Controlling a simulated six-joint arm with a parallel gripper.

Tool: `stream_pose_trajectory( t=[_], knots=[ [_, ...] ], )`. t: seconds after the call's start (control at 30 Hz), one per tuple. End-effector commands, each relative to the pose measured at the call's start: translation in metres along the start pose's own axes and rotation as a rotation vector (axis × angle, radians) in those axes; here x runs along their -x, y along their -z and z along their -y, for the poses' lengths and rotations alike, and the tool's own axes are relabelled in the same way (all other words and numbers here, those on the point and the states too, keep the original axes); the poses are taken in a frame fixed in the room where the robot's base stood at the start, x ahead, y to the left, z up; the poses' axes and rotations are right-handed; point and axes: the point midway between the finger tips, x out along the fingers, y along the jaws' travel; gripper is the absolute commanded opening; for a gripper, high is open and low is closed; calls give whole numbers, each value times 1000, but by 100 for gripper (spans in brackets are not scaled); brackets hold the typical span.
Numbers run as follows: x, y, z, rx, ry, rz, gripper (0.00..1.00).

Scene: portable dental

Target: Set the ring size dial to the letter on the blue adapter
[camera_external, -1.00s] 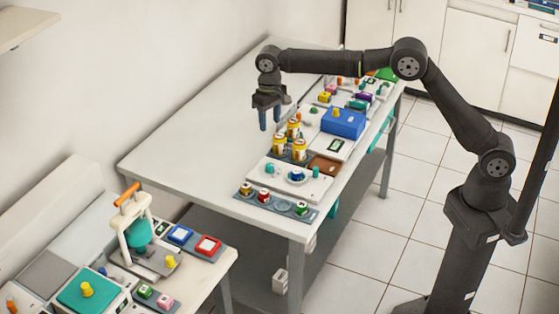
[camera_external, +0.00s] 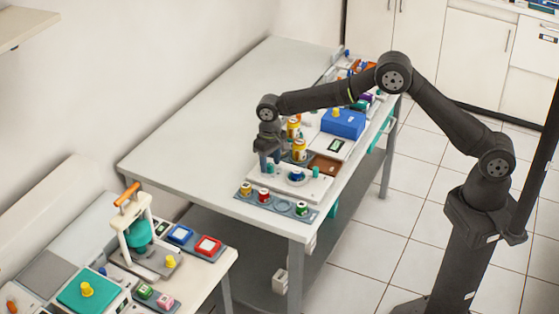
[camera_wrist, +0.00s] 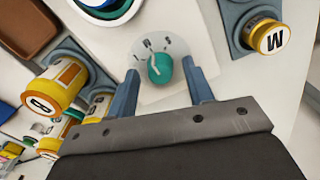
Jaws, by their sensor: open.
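The ring size dial is a teal knob (camera_wrist: 160,68) on a pale round face with small dark marks, too small to read surely. A pale pointer line shows on the knob. In the wrist view my open gripper (camera_wrist: 159,75) has one finger on each side of the knob; contact cannot be told. In the external view my gripper (camera_external: 270,166) points down at the left part of the white board (camera_external: 318,188). A blue ring-shaped piece (camera_external: 297,174), perhaps the blue adapter, sits on this board. It is partly cut off in the wrist view (camera_wrist: 100,4); no letter on it is readable.
Yellow jars (camera_external: 300,150) stand just behind the board. A brown tray (camera_external: 325,165) and blue box (camera_external: 343,123) lie behind right. The table's left side (camera_external: 200,140) is clear.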

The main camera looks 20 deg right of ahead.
Motion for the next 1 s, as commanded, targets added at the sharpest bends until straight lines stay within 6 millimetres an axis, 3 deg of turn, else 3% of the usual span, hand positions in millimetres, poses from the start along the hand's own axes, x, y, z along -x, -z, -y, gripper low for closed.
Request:
stream_pose_trajectory(
  t=[0.37, 0.6, 0.63, 1.0],
  knots=[
    [-7, 0, 0, 0, 0, 0, 47],
    [-7, 0, 0, 0, 0, 0, 4],
    [-7, 0, 0, 0, 0, 0, 3],
    [-7, 0, 0, 67, 0, 0, 3]
  ],
)
